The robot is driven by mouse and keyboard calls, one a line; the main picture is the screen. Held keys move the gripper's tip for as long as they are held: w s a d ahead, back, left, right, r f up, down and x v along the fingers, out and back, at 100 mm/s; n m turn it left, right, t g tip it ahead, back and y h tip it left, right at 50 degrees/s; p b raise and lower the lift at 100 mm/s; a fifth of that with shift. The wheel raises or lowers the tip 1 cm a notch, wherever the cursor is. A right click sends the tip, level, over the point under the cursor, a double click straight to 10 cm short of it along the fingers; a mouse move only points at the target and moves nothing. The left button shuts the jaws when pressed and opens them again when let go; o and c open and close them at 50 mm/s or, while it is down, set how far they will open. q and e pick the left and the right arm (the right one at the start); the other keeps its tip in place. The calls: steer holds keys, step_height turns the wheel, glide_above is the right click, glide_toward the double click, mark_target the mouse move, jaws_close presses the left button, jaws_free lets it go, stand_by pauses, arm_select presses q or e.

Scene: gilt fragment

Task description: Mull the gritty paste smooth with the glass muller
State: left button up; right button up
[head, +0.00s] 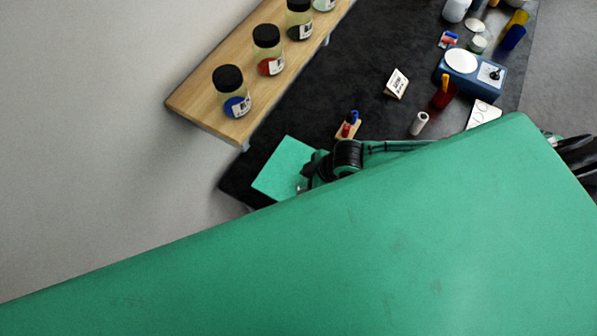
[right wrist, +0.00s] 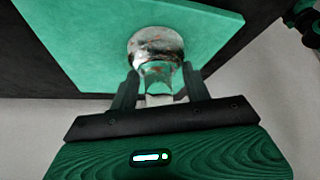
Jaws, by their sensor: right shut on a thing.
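The glass muller (right wrist: 157,50) is clear, with a round head and a narrower neck, in the right wrist view. My right gripper (right wrist: 157,88) is shut on its neck. The muller's head is over the teal slab (right wrist: 85,30); whether it touches is hard to tell. Reddish specks show through the glass; I cannot make out the paste apart from them. In the head view the slab (head: 283,168) lies at the counter's left end, and my right gripper (head: 308,180) is at its right edge. A large green part of my own arm hides the lower picture. Dark finger-like parts of my left gripper (head: 580,157) show at the right edge, partly cut off.
A wooden shelf (head: 205,105) with several black-lidded jars runs along the wall. On the dark counter (head: 375,60) stand a small stand with red and blue pieces (head: 348,127), a card (head: 396,83), a white cylinder (head: 418,123) and a blue device (head: 470,73).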

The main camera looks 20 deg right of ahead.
steer(key=shift+s+d, duration=0.3)
steer(key=shift+s, duration=0.15)
steer(key=shift+p, duration=0.45)
steer(key=shift+w, duration=0.15)
steer(key=shift+w+a+r, duration=0.1)
steer(key=shift+w+a, duration=1.1)
steer(key=shift+w, duration=0.25)
steer(key=shift+w+a+f, duration=0.2)
steer(key=shift+w+a, duration=0.9)
steer(key=shift+w, duration=0.3)
steer(key=shift+r, duration=0.1)
